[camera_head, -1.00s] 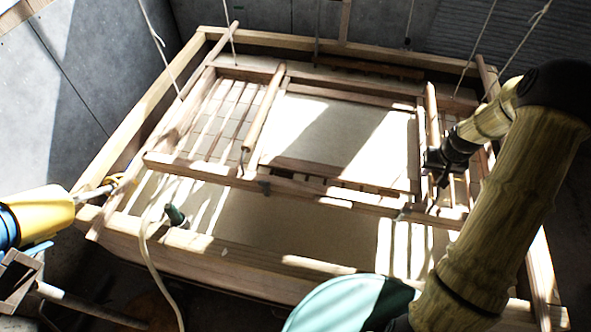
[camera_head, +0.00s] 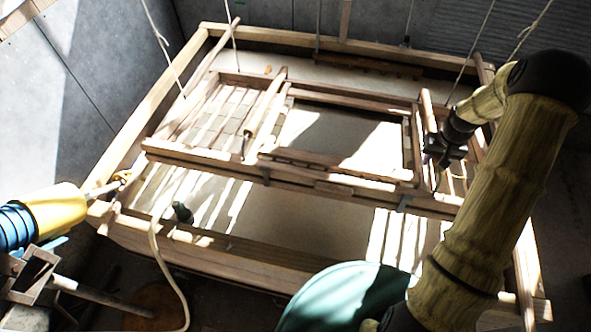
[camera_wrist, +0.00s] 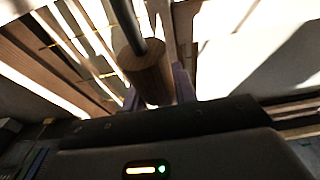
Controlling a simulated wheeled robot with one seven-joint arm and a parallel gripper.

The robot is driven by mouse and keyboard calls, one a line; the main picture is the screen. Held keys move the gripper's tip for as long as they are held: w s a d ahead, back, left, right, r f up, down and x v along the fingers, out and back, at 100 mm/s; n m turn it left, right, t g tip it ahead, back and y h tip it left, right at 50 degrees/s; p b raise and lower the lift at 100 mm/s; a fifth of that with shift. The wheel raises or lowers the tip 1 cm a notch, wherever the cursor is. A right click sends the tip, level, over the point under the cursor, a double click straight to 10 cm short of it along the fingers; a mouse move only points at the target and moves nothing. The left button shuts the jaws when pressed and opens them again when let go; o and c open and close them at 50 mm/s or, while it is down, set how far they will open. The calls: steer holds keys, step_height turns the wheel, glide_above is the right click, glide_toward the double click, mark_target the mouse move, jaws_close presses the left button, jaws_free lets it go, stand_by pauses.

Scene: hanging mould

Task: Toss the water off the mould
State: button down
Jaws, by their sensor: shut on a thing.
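The mould (camera_head: 225,160) is a wooden frame hung by cords over a large wooden vat (camera_head: 215,262). It has a slatted left part and a framed pale panel (camera_head: 330,133). Its front rail shows above the pale surface in the vat. My gripper (camera_head: 434,172) is at the mould's right side, shut on a round wooden handle bar (camera_head: 427,110). In the wrist view my gripper (camera_wrist: 156,92) sits around the end of this bar (camera_wrist: 146,72). The fingertips are partly hidden, and whether water lies on the mould cannot be told.
Cords (camera_head: 162,48) hang at the left and right. A yellow and blue object (camera_head: 50,215) stands at the left near the vat's corner. A pale hose (camera_head: 158,250) hangs over the front edge. A green rounded object (camera_head: 345,297) is in front. Grey walls close the back.

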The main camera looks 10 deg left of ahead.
steer(key=shift+s+f+t+b, duration=0.25)
steer(key=shift+f+b, duration=0.25)
steer(key=shift+b, duration=0.35)
steer(key=shift+s+f+t+b, duration=0.1)
steer(key=shift+f+t+b, duration=0.35)
steer(key=shift+b, duration=0.45)
steer(key=shift+s+f+t+b, duration=0.2)
steer(key=shift+f+b, duration=0.4)
steer(key=shift+b, duration=0.25)
steer(key=shift+r, duration=0.1)
steer(key=c, duration=1)
jaws_free()
steer(key=shift+c, duration=0.2)
steer(key=b+v, duration=0.2)
steer(key=v, duration=1.5)
steer(key=shift+r+b, duration=0.15)
steer(key=shift+b, duration=0.25)
steer(key=shift+s, duration=0.15)
